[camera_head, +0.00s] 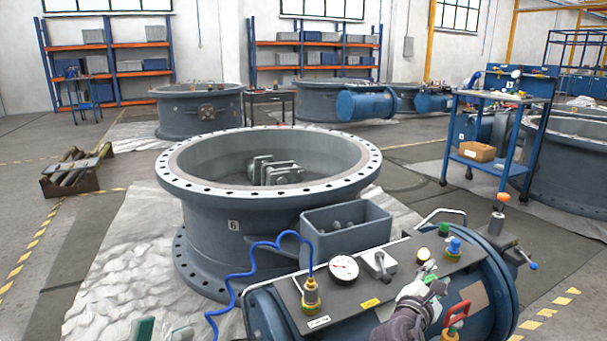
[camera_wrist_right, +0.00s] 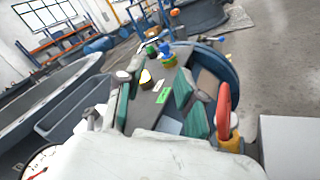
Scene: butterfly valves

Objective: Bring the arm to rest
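My right gripper (camera_head: 434,281) is over the dark top panel (camera_head: 393,262) of the blue cylindrical unit, near its right part. In the right wrist view its two green-padded fingers (camera_wrist_right: 157,100) stand apart with nothing between them, so it is open and empty. The panel with a green label (camera_wrist_right: 164,95) shows beyond the gap. My left gripper (camera_head: 164,333) is at the bottom edge, left of the unit and above the pale sheet. Only its finger ends show; they look apart, with nothing visible between them. The rest of it is cut off.
A blue cart (camera_head: 497,130) stands right.

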